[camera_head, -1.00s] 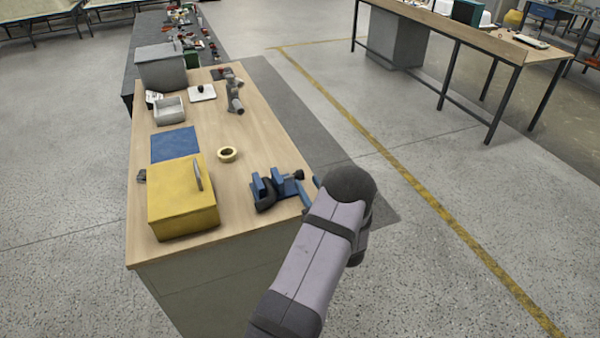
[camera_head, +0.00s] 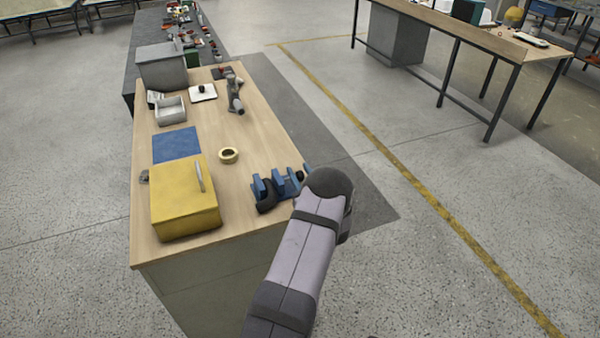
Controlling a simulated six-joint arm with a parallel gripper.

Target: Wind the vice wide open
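The blue and dark vice (camera_head: 266,191) stands on the right edge of the wooden bench, with two upright blue jaw parts showing a gap between them. A dark knob-like end (camera_head: 302,176) shows at its right side. My arm comes up from below and ends beside this right side. Two blue finger-like pieces, which seem to be my gripper (camera_head: 300,172), show at the arm's tip on either side of the dark end. Whether they touch it cannot be made out. The rest of my gripper is hidden behind my arm.
A yellow box (camera_head: 184,203) stands left of the vice on the wooden bench (camera_head: 235,190). A tape roll (camera_head: 228,155), a blue mat (camera_head: 176,145), a grey tray (camera_head: 170,110) and a grey tool (camera_head: 235,97) lie further back. The floor right of the bench is clear.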

